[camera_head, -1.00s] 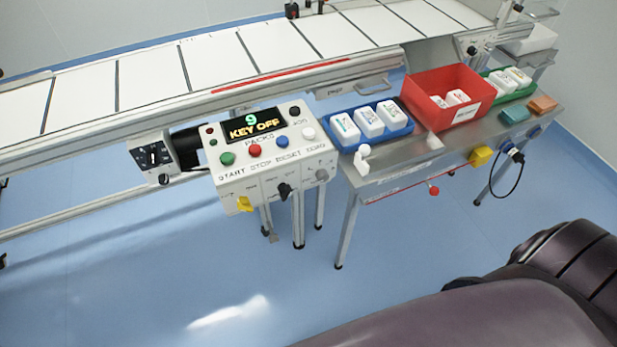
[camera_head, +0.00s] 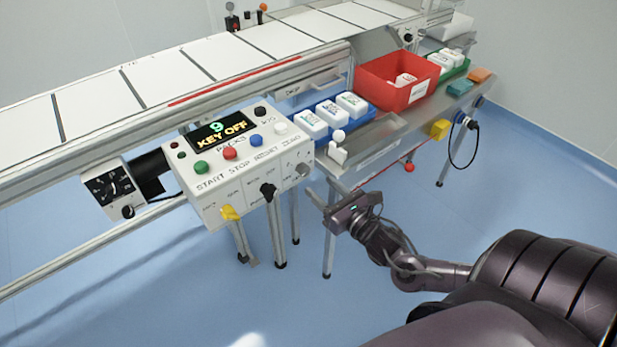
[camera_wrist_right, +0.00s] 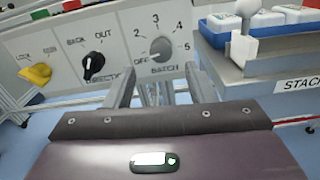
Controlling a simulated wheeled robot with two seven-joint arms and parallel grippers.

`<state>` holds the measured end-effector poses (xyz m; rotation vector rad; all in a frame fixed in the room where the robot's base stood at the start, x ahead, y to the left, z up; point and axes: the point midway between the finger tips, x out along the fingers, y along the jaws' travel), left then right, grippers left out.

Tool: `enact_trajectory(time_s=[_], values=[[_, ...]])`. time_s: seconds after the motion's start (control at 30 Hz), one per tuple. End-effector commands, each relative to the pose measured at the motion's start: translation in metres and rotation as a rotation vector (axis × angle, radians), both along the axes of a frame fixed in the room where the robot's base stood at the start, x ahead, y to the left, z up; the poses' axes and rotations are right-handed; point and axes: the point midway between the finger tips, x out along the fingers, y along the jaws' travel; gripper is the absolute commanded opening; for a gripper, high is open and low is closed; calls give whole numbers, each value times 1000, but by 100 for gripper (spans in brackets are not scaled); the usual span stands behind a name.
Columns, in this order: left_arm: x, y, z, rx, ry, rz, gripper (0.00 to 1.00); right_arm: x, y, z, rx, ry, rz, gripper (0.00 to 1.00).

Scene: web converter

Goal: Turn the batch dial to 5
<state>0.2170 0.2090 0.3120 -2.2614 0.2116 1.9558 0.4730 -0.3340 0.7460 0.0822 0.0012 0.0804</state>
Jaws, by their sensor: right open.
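The batch dial (camera_wrist_right: 161,48) is a round grey knob on the front of the white control box, ringed by OFF, 2, 3, 4 and 5. Its pointer seems to lie toward OFF, but this is hard to read. In the head view the dial (camera_head: 302,170) is at the box's lower right. My right gripper (camera_head: 322,192) is open and empty, below and to the right of the dial. In the right wrist view its two fingers (camera_wrist_right: 158,82) stand apart below the dial, not touching it. My left gripper is out of view.
A black direction knob (camera_wrist_right: 93,64) and a yellow lock knob (camera_wrist_right: 38,73) sit left of the dial. The box display (camera_head: 221,129) reads 9 and KEY OFF.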

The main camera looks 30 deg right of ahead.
Motion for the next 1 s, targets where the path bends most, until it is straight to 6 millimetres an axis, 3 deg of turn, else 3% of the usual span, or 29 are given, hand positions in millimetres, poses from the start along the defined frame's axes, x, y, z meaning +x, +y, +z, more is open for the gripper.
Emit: enact_trajectory(time_s=[0.2, 0.4, 0.77, 1.0], values=[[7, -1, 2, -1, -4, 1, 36, 36, 2, 1, 2, -5, -3, 50], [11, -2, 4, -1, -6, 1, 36, 57, 4, 0, 2, -1, -2, 50], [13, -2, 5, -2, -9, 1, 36, 63, 5, 0, 3, 2, -2, 50], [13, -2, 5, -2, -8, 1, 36, 63, 4, 0, 3, 2, -2, 20]])
